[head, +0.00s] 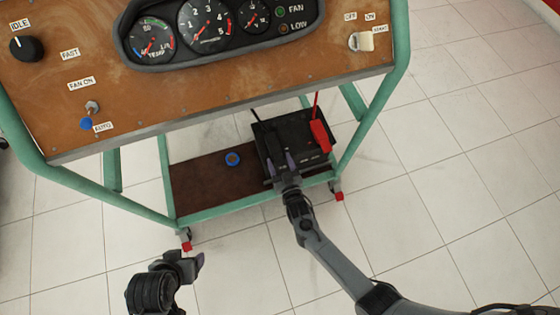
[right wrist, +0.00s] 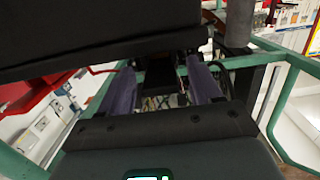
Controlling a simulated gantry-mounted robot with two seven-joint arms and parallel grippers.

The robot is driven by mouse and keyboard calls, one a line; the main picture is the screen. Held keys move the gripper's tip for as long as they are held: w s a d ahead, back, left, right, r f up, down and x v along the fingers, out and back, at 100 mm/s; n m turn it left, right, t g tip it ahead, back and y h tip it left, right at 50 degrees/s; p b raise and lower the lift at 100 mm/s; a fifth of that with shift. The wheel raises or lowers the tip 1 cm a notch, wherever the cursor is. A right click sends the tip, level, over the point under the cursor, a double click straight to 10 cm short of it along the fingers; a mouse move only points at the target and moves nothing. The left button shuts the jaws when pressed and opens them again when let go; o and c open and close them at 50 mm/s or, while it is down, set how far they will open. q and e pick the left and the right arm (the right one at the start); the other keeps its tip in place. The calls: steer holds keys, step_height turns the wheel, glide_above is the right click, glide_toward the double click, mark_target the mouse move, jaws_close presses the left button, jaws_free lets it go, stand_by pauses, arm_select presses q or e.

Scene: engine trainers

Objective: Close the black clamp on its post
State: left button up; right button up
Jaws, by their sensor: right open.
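The black battery (head: 298,125) sits on the trainer's lower shelf. The black clamp (head: 271,140) is on its left side, dark against dark, so I cannot tell how its jaws sit on the post. My right gripper (head: 283,164) is open at the battery's near edge, its fingers pointing at the black clamp's side. In the right wrist view the two fingers (right wrist: 162,88) stand apart, with a dark shape between them that I cannot make out clearly. My left gripper (head: 192,262) is low in the head view, away from the battery; its opening is unclear.
A red clamp (head: 320,134) stands on the battery's right side. A blue ring-like item (head: 232,158) lies on the brown shelf (head: 205,190). The gauge panel (head: 220,75) overhangs the shelf, and green frame legs (head: 358,135) flank it. The tiled floor in front is clear.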

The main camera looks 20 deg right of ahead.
steer(key=s+p, duration=0.4)
steer(key=s, duration=0.6)
steer(key=shift+s+d+r, duration=0.25)
steer(key=shift+d+r, duration=0.1)
steer(key=shift+r, duration=0.05)
